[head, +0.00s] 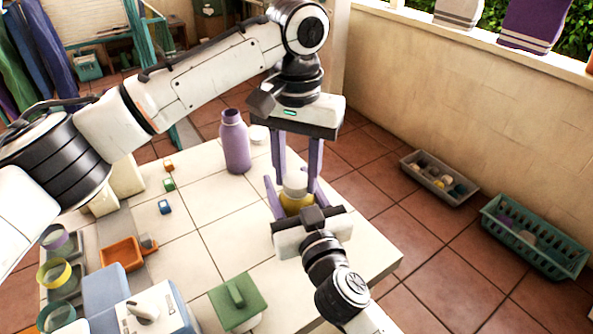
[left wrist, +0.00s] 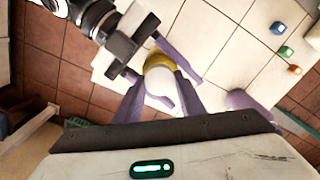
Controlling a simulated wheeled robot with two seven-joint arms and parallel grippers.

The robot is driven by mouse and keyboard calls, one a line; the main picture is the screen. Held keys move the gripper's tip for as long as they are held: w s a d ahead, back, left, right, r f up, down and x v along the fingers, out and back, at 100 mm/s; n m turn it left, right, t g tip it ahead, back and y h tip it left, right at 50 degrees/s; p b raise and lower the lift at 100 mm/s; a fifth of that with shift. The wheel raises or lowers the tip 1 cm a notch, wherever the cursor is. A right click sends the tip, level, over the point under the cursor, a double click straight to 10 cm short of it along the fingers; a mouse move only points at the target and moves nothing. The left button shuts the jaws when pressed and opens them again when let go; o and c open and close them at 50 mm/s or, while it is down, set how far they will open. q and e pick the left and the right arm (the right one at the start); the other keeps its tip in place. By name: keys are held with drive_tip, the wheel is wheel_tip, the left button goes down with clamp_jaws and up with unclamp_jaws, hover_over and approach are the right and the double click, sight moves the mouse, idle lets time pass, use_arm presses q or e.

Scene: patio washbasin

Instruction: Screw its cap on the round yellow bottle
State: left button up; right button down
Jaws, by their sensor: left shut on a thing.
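The round yellow bottle (head: 294,202) is at the table's far right edge, mostly hidden by my grippers. Its yellow side also shows in the left wrist view (left wrist: 158,62). A white cap (head: 296,182) is right over the bottle's top, and it hides the neck in the left wrist view (left wrist: 161,84). I cannot tell how far down it sits. My left gripper (head: 298,187) comes from above, fingers pointing down, shut on the cap. My right gripper (head: 297,196) comes from the near side with its fingers either side of the bottle, apparently shut on it.
Small coloured blocks (head: 165,207), an orange tray (head: 123,254) and a green lidded box (head: 236,301) lie left and nearer. Crates (head: 535,237) stand on the floor at right.

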use_arm(q)
drive_tip(key=m, duration=1.2)
drive_tip(key=shift+m, duration=0.3)
drive_tip(key=m, duration=0.4)
drive_tip(key=shift+f, duration=0.1)
drive_tip(key=o, duration=1.2)
wheel_tip(320, 180, up, 12)
drive_tip(key=shift+r, duration=0.1)
